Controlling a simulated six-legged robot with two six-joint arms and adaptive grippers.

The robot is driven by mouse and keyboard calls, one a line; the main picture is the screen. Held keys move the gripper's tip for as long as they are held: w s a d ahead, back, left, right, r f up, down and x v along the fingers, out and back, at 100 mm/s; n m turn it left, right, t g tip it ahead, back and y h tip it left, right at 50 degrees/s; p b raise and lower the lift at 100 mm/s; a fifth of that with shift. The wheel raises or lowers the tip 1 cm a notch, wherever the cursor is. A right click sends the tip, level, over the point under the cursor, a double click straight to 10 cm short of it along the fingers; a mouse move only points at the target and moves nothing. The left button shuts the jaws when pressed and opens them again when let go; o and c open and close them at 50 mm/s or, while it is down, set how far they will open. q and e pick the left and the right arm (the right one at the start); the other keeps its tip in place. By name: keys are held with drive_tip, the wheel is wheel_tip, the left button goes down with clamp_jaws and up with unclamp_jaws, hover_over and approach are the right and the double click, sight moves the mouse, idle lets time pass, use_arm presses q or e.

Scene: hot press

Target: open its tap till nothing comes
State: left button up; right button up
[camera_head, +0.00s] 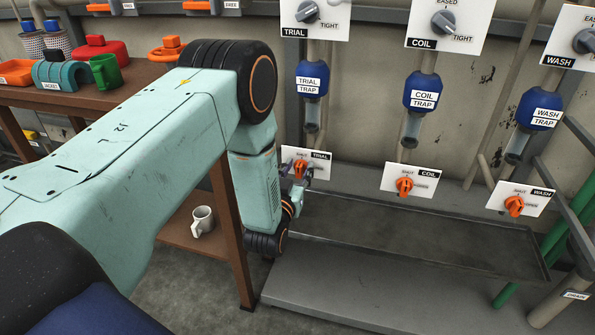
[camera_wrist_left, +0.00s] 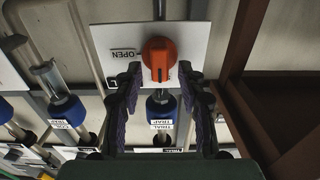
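The trial tap (camera_head: 300,167) is an orange knob on a white plate marked TRIAL, below the blue trial trap (camera_head: 311,80). My left gripper (camera_head: 298,180) is at this tap and partly covers it. In the left wrist view the orange knob (camera_wrist_left: 159,57) lies between and just beyond my open left fingertips (camera_wrist_left: 161,80), with a gap on each side. An OPEN label shows beside it. The trial trap also shows between the fingers (camera_wrist_left: 162,105). I see no flow. My right gripper is not in view.
The coil tap (camera_head: 404,186) and wash tap (camera_head: 514,205) are to the right, under the coil trap (camera_head: 424,92) and wash trap (camera_head: 539,108). A long dark tray (camera_head: 430,236) lies below. A wooden rack (camera_head: 231,235) with a mug (camera_head: 203,220) stands close left.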

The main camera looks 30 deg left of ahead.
use_arm(q)
drive_tip(key=c, duration=0.8)
drive_tip(key=m+p, duration=0.2)
drive_tip(key=m, duration=0.1)
drive_tip(key=shift+d+m, duration=0.25)
drive_tip(key=shift+m, duration=0.05)
drive_tip(key=m+p, duration=0.1)
drive_tip(key=m, duration=0.1)
drive_tip(key=m+p, duration=0.1)
drive_tip(key=shift+d+f+m, duration=0.15)
drive_tip(key=shift+m, duration=0.25)
drive_tip(key=m, duration=0.1)
drive_tip(key=m+p, duration=0.1)
drive_tip(key=m, duration=0.3)
drive_tip(key=shift+w+d+f+p, duration=0.1)
drive_tip(key=shift+d+f+p, duration=0.1)
drive_tip(key=shift+f+p, duration=0.15)
drive_tip(key=shift+f+m+p, duration=0.15)
drive_tip(key=shift+m+p, duration=0.15)
drive_tip(key=shift+m, duration=1.05)
drive_tip(key=shift+f+m+p, duration=0.15)
drive_tip(key=shift+m+p, duration=0.1)
drive_tip(key=shift+m, duration=1.1)
